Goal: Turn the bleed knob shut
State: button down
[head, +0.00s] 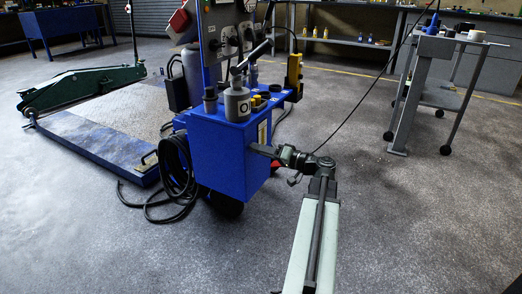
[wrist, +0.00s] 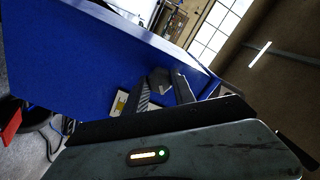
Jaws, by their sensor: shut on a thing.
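The bleed knob (wrist: 159,78) is a dark, faceted knob on the side of a blue cabinet, seen in the wrist view. My gripper (wrist: 163,91) has its two ribbed fingers on either side of the knob and is shut on it. In the head view my gripper (head: 258,150) reaches the right side of the blue cabinet (head: 215,160), and the knob is hidden there behind the fingers. A pale label (wrist: 120,103) is partly visible beside the fingers. I cannot tell how far the knob is turned.
A grey cylinder (head: 237,104) and small parts stand on the cabinet top. A black hose coil (head: 177,168) hangs at its left. A green trolley jack (head: 80,85) is by a blue platform (head: 85,145). A grey trolley (head: 440,95) stands right; floor between is mostly clear.

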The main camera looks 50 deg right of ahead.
jog(key=shift+n, duration=4.9)
jog(key=c, duration=1)
grip_release()
jog(key=shift+c, duration=0.2)
jog(key=v, duration=0.8)
